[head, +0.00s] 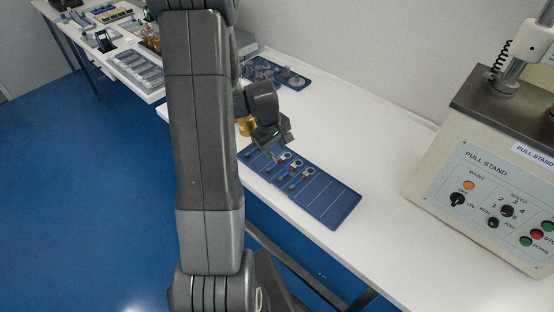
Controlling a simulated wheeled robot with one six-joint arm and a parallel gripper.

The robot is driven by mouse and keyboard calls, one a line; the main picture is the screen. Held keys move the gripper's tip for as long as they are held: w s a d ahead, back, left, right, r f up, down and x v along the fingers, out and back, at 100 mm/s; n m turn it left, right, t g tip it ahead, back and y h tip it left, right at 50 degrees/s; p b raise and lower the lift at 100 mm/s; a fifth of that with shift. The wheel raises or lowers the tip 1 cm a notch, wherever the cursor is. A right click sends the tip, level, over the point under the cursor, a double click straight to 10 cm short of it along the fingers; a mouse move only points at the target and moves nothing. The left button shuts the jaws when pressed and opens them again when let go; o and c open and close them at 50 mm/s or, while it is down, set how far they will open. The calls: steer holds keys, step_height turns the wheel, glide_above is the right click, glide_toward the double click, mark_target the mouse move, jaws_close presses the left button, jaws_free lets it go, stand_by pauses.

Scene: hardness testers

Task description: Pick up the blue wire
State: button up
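A blue tray (331,204) with divided slots lies on the white bench, and several short wires with ring ends lie in its left half. One of these looks like the blue wire (289,168), next to a red one (304,177) on its right; they are small, so the colours are hard to tell apart. My gripper (279,152) is just above the tray's left part, pointing down at the wires. Its fingers are small and dark here, so I cannot tell whether they are open or hold anything. It hides some of the tray's back left.
A grey pull stand machine (490,180) with knobs and buttons stands on the right of the bench (371,124). A second blue tray (295,80) with grey parts lies behind my gripper. The right slots of the near tray are empty. The bench between tray and machine is clear.

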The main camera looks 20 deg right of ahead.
mark_target(277, 158)
steer(key=shift+w+d+f+p, duration=0.1)
steer(key=shift+w+f, duration=0.05)
steer(key=shift+f, duration=0.65)
steer(key=shift+w+d+f+p, duration=0.1)
steer(key=shift+w+d+f, duration=0.05)
steer(key=shift+f, duration=0.6)
steer(key=shift+w+d+f+p, duration=0.1)
steer(key=shift+w+f, duration=0.05)
steer(key=shift+f, duration=0.65)
steer(key=shift+c, duration=0.4)
jaws_close()
